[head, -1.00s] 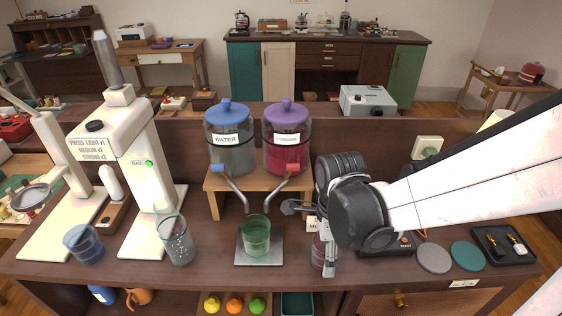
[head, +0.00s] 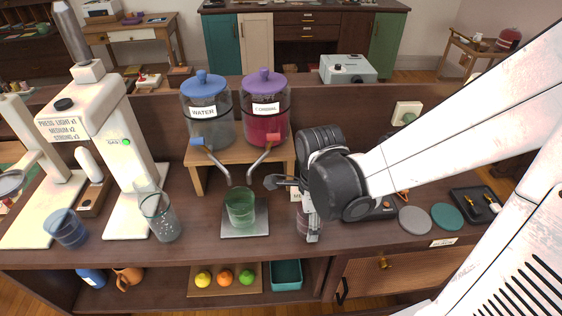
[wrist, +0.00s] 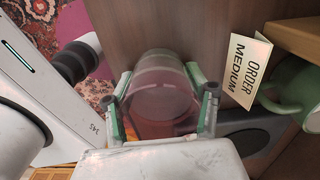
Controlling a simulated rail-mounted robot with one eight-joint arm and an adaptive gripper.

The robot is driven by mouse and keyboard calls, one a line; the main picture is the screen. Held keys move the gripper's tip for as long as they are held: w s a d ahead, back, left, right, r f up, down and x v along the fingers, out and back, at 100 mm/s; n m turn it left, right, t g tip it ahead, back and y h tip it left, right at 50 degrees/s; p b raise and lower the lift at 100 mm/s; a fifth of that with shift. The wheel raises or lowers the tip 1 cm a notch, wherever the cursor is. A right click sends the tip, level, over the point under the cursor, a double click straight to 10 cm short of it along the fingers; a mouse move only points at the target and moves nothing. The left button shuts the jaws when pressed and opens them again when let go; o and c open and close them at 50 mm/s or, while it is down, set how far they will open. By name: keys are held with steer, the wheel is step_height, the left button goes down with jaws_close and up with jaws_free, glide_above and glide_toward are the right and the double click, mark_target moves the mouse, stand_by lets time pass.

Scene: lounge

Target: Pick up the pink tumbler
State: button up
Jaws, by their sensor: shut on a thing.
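The pink tumbler (wrist: 160,88) is clear pinkish glass and stands between the fingers of my gripper (wrist: 160,112) in the wrist view. The green pads press against its two sides, so the gripper is shut on it. In the head view the tumbler (head: 301,226) is mostly hidden behind my gripper (head: 309,228), on the counter right of the metal plate. I cannot tell whether its base touches the counter.
A green tumbler (head: 240,209) stands on the metal plate (head: 231,233) under the dispenser spouts. A speckled glass (head: 161,219) and a blue tumbler (head: 69,231) stand left. An order card (wrist: 247,68) and a green mug (wrist: 291,92) are close by. Coasters (head: 414,220) lie right.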

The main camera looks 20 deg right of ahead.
steer(key=shift+r, duration=0.1)
steer(key=shift+r+p, duration=0.5)
steer(key=shift+r, duration=1.25)
steer(key=shift+s+a+r, duration=0.15)
steer(key=shift+a+r, duration=0.05)
steer(key=shift+r, duration=0.1)
steer(key=shift+s+a+r+p, duration=0.35)
steer(key=shift+s+a+r, duration=0.8)
steer(key=shift+a, duration=0.3)
steer(key=shift+s+a+r+p, duration=0.4)
steer(key=shift+s+a+r, duration=0.7)
steer(key=shift+a, duration=0.3)
steer(key=shift+s+a+r+p, duration=0.35)
steer(key=shift+s+a+r, duration=0.75)
steer(key=shift+a, duration=0.35)
steer(key=shift+s, duration=0.15)
